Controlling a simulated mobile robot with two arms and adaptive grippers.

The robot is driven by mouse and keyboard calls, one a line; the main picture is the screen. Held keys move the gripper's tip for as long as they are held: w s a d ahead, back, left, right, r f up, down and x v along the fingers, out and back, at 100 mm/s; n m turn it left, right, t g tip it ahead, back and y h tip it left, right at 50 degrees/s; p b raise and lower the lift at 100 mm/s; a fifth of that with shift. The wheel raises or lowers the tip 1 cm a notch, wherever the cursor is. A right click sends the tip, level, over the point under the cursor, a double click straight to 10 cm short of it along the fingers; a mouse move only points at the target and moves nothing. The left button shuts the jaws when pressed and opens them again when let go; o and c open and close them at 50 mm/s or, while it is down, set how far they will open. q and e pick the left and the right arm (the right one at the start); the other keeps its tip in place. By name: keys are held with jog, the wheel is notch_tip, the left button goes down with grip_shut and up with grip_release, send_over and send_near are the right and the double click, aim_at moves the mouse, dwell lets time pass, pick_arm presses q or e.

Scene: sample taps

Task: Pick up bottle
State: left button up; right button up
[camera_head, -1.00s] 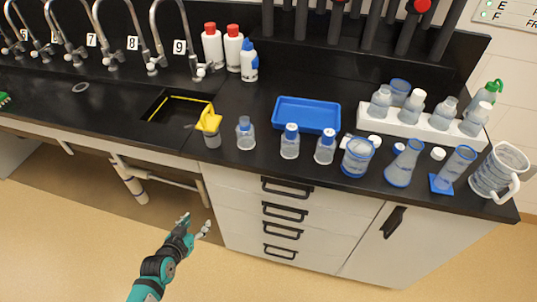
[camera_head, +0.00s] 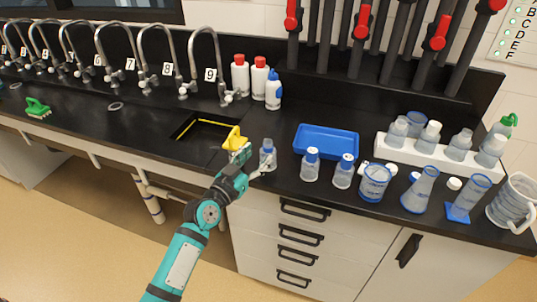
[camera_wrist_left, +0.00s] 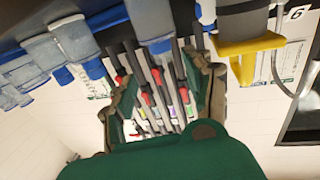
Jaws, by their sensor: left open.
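My left gripper (camera_head: 254,160) is open at the counter's front edge, its fingers pointing at a small clear bottle with a blue neck (camera_head: 267,155). One finger overlaps that bottle in the head view, and contact cannot be told. In the left wrist view the open fingers (camera_wrist_left: 163,90) have an upside-down clear bottle (camera_wrist_left: 150,18) beyond and above the gap between them. Two similar bottles with white-topped blue caps, one (camera_head: 310,165) and another (camera_head: 343,171), stand to the right.
A blue tray (camera_head: 327,141) lies behind the bottles. Beakers, flasks and a jug (camera_head: 511,203) crowd the right, with a white bottle rack (camera_head: 440,154) behind. The sink (camera_head: 197,138) and taps are at left. Red-capped bottles (camera_head: 241,75) stand at the back.

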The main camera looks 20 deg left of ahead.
aim_at(266, 148)
pick_arm(q)
jog(key=x, duration=0.5)
jog(key=f+x, duration=0.1)
jog(key=x, duration=0.1)
jog(key=shift+w+a+p, duration=0.2)
jog(key=shift+p, duration=0.1)
jog(key=shift+r, duration=0.1)
jog(key=shift+s, duration=0.1)
grip_shut()
